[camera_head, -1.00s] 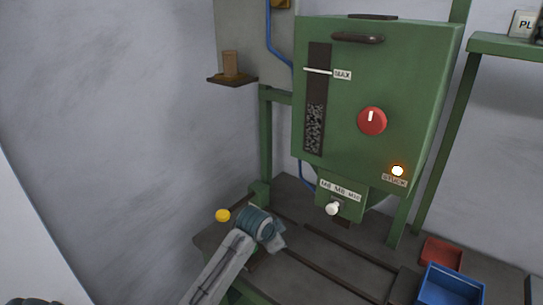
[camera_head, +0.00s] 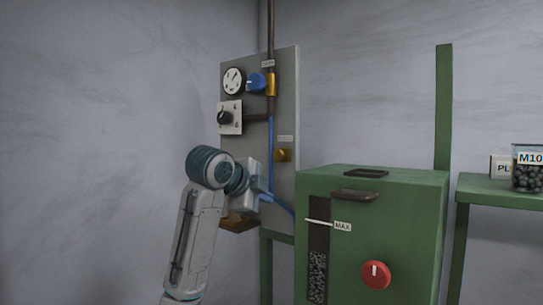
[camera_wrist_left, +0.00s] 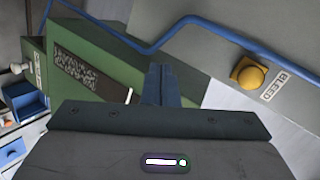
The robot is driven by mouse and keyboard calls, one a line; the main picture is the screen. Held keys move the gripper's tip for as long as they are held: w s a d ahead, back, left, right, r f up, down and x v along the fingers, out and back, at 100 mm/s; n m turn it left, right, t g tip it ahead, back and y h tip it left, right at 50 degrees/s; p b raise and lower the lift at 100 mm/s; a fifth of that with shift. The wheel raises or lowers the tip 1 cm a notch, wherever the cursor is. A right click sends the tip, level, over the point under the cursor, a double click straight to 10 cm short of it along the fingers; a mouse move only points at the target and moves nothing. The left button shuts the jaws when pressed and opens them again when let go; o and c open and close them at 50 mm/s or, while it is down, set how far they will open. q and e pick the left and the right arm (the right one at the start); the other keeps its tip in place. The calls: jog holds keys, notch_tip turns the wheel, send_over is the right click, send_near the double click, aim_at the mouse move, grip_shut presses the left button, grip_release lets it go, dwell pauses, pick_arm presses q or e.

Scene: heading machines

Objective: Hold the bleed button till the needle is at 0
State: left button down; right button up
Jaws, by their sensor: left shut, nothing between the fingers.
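The bleed button (camera_head: 282,155) is a brass piece low on the grey wall panel (camera_head: 250,152). In the left wrist view it is a yellow dome (camera_wrist_left: 247,73) beside a BLEED label (camera_wrist_left: 277,85). The round white gauge (camera_head: 233,81) is at the panel's upper left; its dark needle is too small to read exactly. My left gripper (camera_head: 263,190) is in front of the panel's lower part, below and left of the button. Its shut, empty fingers (camera_wrist_left: 160,72) show in the left wrist view, apart from the button. My right gripper is out of view.
A blue valve handle (camera_head: 256,82) and a black knob (camera_head: 224,117) sit above. A blue hose (camera_head: 270,145) runs down beside the button. The green machine (camera_head: 415,225) with a red dial (camera_head: 376,274) stands at right. A shelf (camera_head: 500,188) holds a jar.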

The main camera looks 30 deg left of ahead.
pick_arm(q)
jog(key=s+a+r+m+t, duration=0.1)
jog(key=s+r+m, duration=0.1)
jog(key=s+r, duration=0.6)
notch_tip(320, 180, up, 5)
jog(key=shift+a+r+m+t+p, duration=0.15)
jog(key=shift+a+m+t+p, duration=0.15)
jog(key=shift+a+p, duration=0.1)
jog(key=shift+w, duration=0.2)
jog(key=b, duration=1.3)
send_near(278, 157)
jog(key=p+x, duration=0.2)
jog(key=x, duration=0.3)
jog(key=shift+w, duration=0.15)
jog(key=shift+w+d, duration=0.1)
jog(key=shift+w, duration=0.4)
